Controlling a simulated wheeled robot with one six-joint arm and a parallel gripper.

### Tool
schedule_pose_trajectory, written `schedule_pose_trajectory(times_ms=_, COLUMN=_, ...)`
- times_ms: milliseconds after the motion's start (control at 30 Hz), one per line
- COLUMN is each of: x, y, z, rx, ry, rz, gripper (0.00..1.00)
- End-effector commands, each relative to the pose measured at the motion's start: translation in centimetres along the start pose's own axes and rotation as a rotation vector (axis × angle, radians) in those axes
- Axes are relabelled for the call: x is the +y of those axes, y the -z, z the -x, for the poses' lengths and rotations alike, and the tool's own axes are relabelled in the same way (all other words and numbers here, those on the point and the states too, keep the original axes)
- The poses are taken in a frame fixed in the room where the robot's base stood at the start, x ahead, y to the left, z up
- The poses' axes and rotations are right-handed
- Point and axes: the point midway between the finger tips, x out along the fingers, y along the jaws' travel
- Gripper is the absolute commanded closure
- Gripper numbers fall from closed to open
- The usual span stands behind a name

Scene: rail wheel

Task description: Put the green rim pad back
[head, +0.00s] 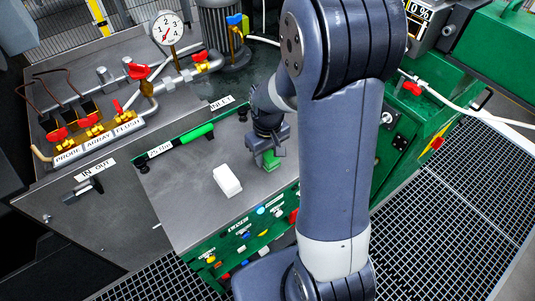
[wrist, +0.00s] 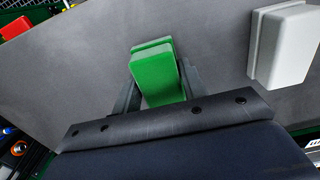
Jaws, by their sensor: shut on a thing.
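The green rim pad (wrist: 157,75) is a small green block between my gripper's two fingers. My gripper (wrist: 155,88) is shut on it in the wrist view. In the head view my gripper (head: 268,150) points down over the grey tabletop, with the green pad (head: 270,160) below its fingers. I cannot tell whether the pad touches the tabletop. The place where the pad belongs is not clearly seen.
A white block (head: 227,180) lies on the grey tabletop (head: 185,205) left of my gripper; it also shows in the wrist view (wrist: 284,45). Valves and a gauge (head: 167,28) stand behind. Buttons line the front panel.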

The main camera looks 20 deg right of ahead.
Motion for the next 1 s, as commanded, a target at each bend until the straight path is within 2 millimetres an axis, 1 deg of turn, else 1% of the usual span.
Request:
schedule_pose_trajectory(times_ms=67, x=0.0, y=-0.01, z=-0.35, rx=0.0, ry=0.0, rz=0.0, gripper=0.78)
schedule_pose_trajectory(times_ms=267, x=0.0, y=0.02, z=-0.31, rx=0.001, ry=0.0, rz=0.0, gripper=0.78)
schedule_pose_trajectory(times_ms=367, x=0.0, y=0.02, z=-0.62, rx=0.001, ry=0.0, rz=-0.001, gripper=0.78)
schedule_pose_trajectory(times_ms=400, x=0.0, y=0.02, z=-0.66, rx=0.001, ry=0.0, rz=-0.001, gripper=0.59)
schedule_pose_trajectory(times_ms=667, x=0.0, y=0.02, z=-0.55, rx=0.001, ry=0.0, rz=-0.001, gripper=0.38)
schedule_pose_trajectory(times_ms=867, x=0.0, y=0.03, z=-0.53, rx=0.001, ry=0.0, rz=-0.001, gripper=0.38)
schedule_pose_trajectory(times_ms=1000, x=0.02, y=0.07, z=0.08, rx=0.003, ry=-0.001, rz=-0.001, gripper=0.38)
